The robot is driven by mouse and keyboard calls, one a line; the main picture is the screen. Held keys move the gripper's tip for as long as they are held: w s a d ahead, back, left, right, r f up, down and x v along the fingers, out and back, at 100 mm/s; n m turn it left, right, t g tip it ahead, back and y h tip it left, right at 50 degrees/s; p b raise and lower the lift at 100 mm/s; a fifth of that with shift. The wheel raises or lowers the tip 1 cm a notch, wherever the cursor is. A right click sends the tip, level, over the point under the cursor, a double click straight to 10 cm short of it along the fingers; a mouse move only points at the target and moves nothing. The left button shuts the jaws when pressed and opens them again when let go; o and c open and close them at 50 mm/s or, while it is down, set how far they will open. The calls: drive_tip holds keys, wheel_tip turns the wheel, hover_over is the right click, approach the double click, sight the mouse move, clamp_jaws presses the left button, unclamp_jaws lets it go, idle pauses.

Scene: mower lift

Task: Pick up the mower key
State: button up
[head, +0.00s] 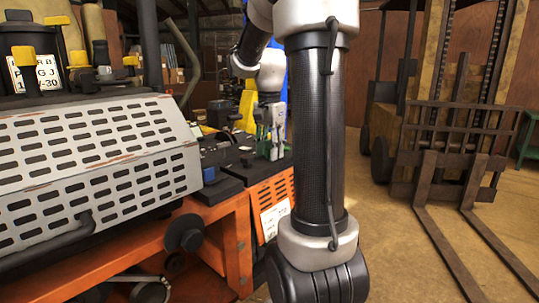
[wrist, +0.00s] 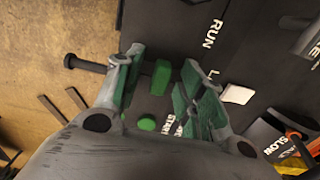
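My gripper (head: 269,154) points down over a black control panel in the head view. In the wrist view my gripper (wrist: 162,63) is open, with green pads on its two fingers. A small green block (wrist: 160,77), which looks like the mower key, shows in the gap between the fingers, apart from both pads. A green round spot (wrist: 147,123) lies nearer the palm; I cannot tell whether it belongs to the key. In the head view the key cannot be made out.
The orange mower body (head: 277,188) carries the black panel (wrist: 185,20) with white lettering such as RUN. A slotted grey guard (head: 90,160) stands left. A forklift (head: 450,130) stands right.

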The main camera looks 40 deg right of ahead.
drive_tip(key=shift+c, duration=0.3)
clamp_jaws()
